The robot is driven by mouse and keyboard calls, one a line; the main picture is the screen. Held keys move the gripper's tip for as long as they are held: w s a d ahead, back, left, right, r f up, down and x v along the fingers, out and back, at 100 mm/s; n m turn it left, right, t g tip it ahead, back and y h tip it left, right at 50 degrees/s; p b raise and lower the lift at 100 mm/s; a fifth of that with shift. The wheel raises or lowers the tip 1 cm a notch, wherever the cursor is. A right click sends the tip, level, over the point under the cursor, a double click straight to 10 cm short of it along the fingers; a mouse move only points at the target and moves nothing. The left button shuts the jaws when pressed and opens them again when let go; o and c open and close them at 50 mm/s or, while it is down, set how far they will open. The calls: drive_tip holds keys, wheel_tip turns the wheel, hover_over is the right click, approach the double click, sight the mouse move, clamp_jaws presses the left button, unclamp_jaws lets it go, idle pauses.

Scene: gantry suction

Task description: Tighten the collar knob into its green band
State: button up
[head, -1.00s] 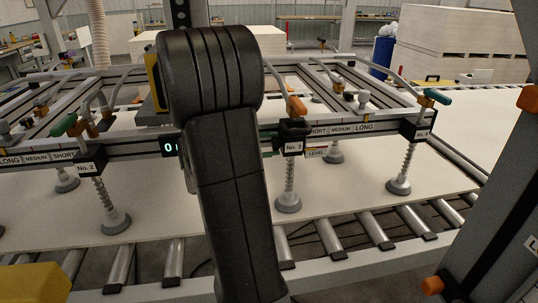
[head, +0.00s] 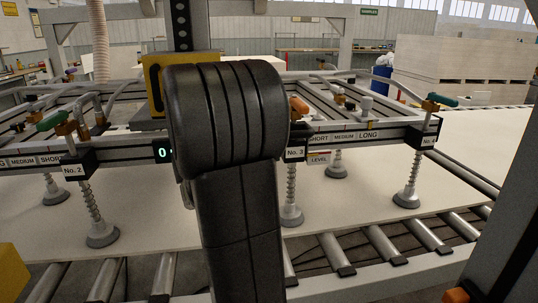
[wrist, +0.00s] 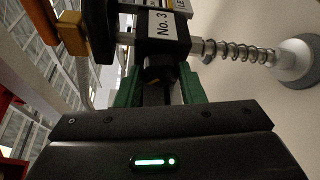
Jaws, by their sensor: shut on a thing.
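In the wrist view my gripper (wrist: 159,92) is shut on a dark collar knob (wrist: 158,71) at the underside of the black block labelled No. 3 (wrist: 163,27). Green finger pieces flank the knob left and right. A spring-loaded stem (wrist: 235,50) with a grey suction cup (wrist: 296,62) extends right from the block. No green band on the collar can be made out; the knob's lower part is hidden between the fingers. In the head view the No. 3 block (head: 294,153) shows just right of my arm, which hides the gripper and knob.
Blocks No. 2 (head: 77,167) and No. 4 (head: 424,136) hang on the same gantry rail. Suction cups rest on a pale board (head: 370,196) over metal rollers (head: 382,236). Hoses and orange- and green-handled valves sit above. A grey post (head: 510,240) stands at the right.

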drive_tip(key=o, duration=1)
drive_tip(key=shift+a, duration=0.1)
drive_tip(key=v, duration=1.3)
drive_tip(key=shift+s+a, duration=0.25)
drive_tip(key=shift+s, duration=0.05)
